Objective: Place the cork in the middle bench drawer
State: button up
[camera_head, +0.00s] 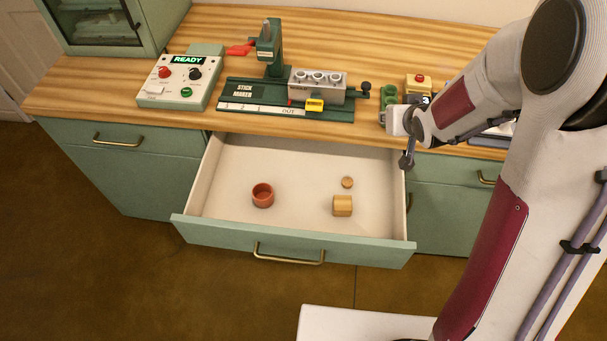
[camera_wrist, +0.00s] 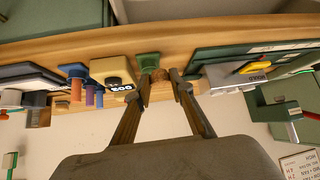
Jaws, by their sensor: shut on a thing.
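The middle bench drawer (camera_head: 235,160) stands pulled open in the head view, with a pale interior and green front. My gripper (camera_wrist: 161,80) is shut on a small brown piece, apparently the cork (camera_wrist: 159,74), held between its fingertips in the wrist view. In the head view, a dark end part of my gripper (camera_head: 407,160) shows beside the drawer's right wall, and the held piece cannot be made out there.
In the drawer are a red cup (camera_head: 262,195), a small wooden disc (camera_head: 347,182) and a wooden block (camera_head: 342,207). A green holder (camera_wrist: 148,60) is close to my fingertips. The drawer's left-middle floor is clear.

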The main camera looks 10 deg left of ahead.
jog(key=shift+w+a+r+n+y, duration=0.3)
jog(key=shift+w+a+n, duration=0.1)
jog(key=shift+a, duration=0.35)
jog(key=shift+w+a+r+n+y, duration=0.15)
jog(key=shift+w+a+r+n, duration=0.15)
jog(key=shift+a, duration=0.45)
jog(key=shift+w+a+r+n+y, duration=0.3)
jog(key=shift+w+a, duration=0.15)
jog(key=shift+a, duration=0.3)
jog(key=shift+a+n+g+y, duration=0.6)
jog(key=shift+a+n, duration=0.3)
jog(key=shift+a, duration=1.05)
jog(key=n+g+y, duration=0.5)
jog(key=n+g, duration=0.1)
jog(key=n, duration=0.4)
send_over(288, 181)
notch_tip(288, 181, down, 6)
jog(key=shift+f, duration=0.25)
jog(key=shift+w+h, duration=0.1)
jog(key=shift+h, duration=0.15)
notch_tip(288, 181, down, 14)
jog(key=shift+f, duration=0.1)
